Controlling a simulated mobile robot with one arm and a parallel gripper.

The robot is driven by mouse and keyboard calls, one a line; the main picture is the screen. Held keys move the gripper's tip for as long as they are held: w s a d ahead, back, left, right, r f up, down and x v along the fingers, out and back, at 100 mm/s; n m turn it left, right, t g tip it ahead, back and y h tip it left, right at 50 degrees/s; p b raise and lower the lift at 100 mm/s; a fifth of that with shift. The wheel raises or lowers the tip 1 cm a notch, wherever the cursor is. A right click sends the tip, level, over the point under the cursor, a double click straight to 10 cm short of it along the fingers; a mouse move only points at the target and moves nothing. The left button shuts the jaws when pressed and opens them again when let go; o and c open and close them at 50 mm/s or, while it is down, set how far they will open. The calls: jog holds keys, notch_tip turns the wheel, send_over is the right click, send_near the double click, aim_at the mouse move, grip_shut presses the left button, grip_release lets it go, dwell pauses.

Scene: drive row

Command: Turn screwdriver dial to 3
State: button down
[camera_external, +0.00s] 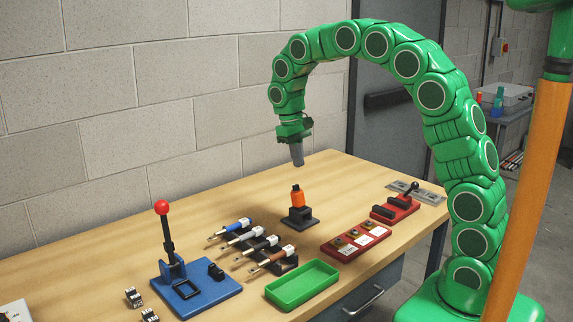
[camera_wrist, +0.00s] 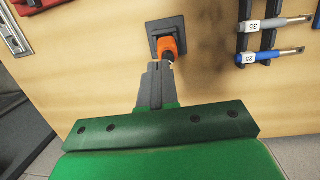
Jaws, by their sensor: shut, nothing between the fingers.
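The orange screwdriver (camera_external: 298,198) with a black top stands upright in a dark square base (camera_external: 300,218) near the middle of the table. In the wrist view the orange screwdriver (camera_wrist: 167,47) shows just beyond my fingertips, on its dark base (camera_wrist: 152,27). Its dial marks are too small to read. My gripper (camera_external: 297,160) is shut and empty, pointing down above the screwdriver with a gap between them in the outside view. It also shows in the wrist view (camera_wrist: 156,68), where the fingers partly overlap the screwdriver's near end.
A rack of handled tools (camera_external: 265,243) stands left of the screwdriver. A blue base with a red-knobbed lever (camera_external: 205,290) is further left. A green tray (camera_external: 302,284) lies in front. A red block with labels (camera_external: 356,241) and a red lever fixture (camera_external: 395,207) are to the right.

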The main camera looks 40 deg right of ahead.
aim_at(299, 192)
jog(key=shift+s+d+f, duration=0.1)
jog(key=shift+s+f, duration=0.1)
jog(key=shift+f, duration=0.95)
jog(key=shift+s+d+f, duration=0.1)
jog(key=shift+s+f, duration=0.1)
jog(key=shift+f, duration=0.9)
jog(key=shift+s+d+f, duration=0.1)
jog(key=shift+s+f, duration=0.1)
jog(key=shift+f, duration=0.95)
jog(key=shift+w+a+f, duration=0.15)
jog(key=shift+w+a, duration=0.15)
jog(key=shift+w, duration=0.25)
jog(key=shift+a, duration=0.45)
jog(key=shift+s+a, duration=0.15)
jog(key=shift+s, duration=0.2)
jog(key=shift+w+a+r, duration=0.1)
jog(key=shift+w+r, duration=0.05)
jog(key=shift+r, duration=0.85)
jog(key=shift+w+a+r, duration=0.1)
jog(key=shift+w+r, duration=0.1)
jog(key=shift+r, duration=0.8)
jog(key=shift+w+a+r, duration=0.1)
jog(key=shift+w+r, duration=0.05)
jog(key=shift+r, duration=0.85)
